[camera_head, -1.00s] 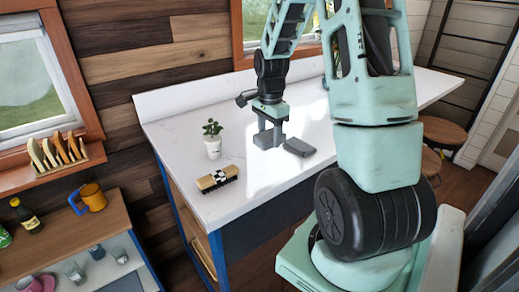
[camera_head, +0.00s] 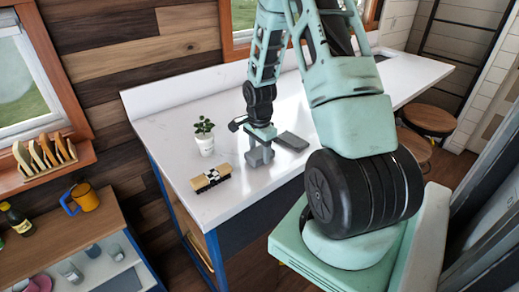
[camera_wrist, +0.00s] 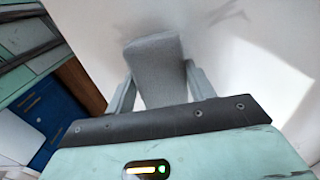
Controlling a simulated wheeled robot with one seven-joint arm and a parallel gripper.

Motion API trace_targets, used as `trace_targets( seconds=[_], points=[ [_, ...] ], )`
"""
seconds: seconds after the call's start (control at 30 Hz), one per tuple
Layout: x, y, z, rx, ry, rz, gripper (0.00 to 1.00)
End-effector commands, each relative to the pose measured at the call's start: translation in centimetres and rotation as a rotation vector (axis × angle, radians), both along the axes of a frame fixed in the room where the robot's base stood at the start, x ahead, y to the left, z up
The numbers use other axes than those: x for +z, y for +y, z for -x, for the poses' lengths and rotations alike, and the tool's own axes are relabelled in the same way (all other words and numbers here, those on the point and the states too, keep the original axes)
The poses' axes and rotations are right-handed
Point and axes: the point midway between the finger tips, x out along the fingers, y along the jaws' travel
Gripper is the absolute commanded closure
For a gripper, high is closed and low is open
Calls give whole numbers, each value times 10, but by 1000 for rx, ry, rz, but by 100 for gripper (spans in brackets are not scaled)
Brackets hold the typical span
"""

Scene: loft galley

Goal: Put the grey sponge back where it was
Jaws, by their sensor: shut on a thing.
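The grey sponge (camera_wrist: 157,68) is held between the two fingers of my gripper (camera_wrist: 160,85) in the wrist view, sticking out past the fingertips over the white counter. In the head view my gripper (camera_head: 260,155) points down low over the counter (camera_head: 240,198), between a wooden brush-like block and a flat dark grey piece. The sponge cannot be told clearly from the grey fingers there. I cannot tell whether it touches the counter.
A tan block with a checkered band (camera_head: 211,180) lies left of my gripper, and a potted plant (camera_head: 204,138) stands behind it. The flat dark grey piece (camera_head: 292,141) lies close on the right. The front counter is clear.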

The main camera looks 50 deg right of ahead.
Motion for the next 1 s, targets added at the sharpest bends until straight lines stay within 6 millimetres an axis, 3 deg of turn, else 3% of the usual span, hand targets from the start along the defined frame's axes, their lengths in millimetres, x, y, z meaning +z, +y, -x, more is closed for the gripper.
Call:
trace_targets(
  seconds=[0.33,0.37,0.43,0.77,1.0],
  points=[
    [-5,0,0,0,-1,0,64],
    [-5,0,0,0,-1,0,41],
    [-5,0,0,0,-1,0,24],
    [-3,0,-1,0,-3,2,24],
    [22,-1,-1,0,-7,5,24]
  ],
)
